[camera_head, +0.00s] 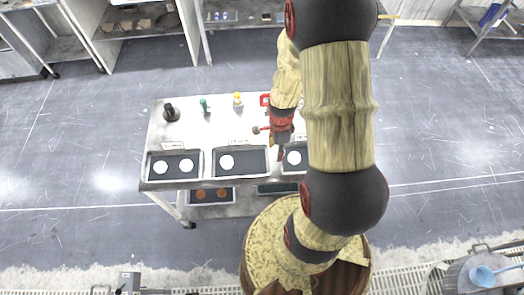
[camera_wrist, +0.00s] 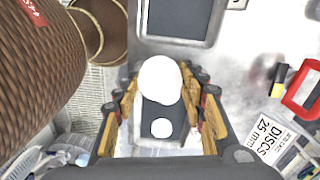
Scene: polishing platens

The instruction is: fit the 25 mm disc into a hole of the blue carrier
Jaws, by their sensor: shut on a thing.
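My gripper (camera_wrist: 160,84) is shut on a white disc (camera_wrist: 159,78), seen large between the fingertips in the wrist view. Below it lies a dark tray (camera_wrist: 149,112) with another white disc (camera_wrist: 161,128) in it. A label reading "DISCS 25 mm" (camera_wrist: 270,137) lies beside this tray. In the head view my gripper (camera_head: 279,146) is at the right part of the table, over or near the right tray, which shows a white disc (camera_head: 294,158). My arm hides part of that tray. I cannot make out a blue carrier with holes in either view.
On the white table (camera_head: 222,119) stand a left tray with two white discs (camera_head: 160,167) and a middle tray with one (camera_head: 227,162). A black knob-like object (camera_head: 170,112), a green bottle (camera_head: 204,106) and a yellow-topped bottle (camera_head: 238,100) stand behind. A red-framed object (camera_wrist: 303,90) lies right.

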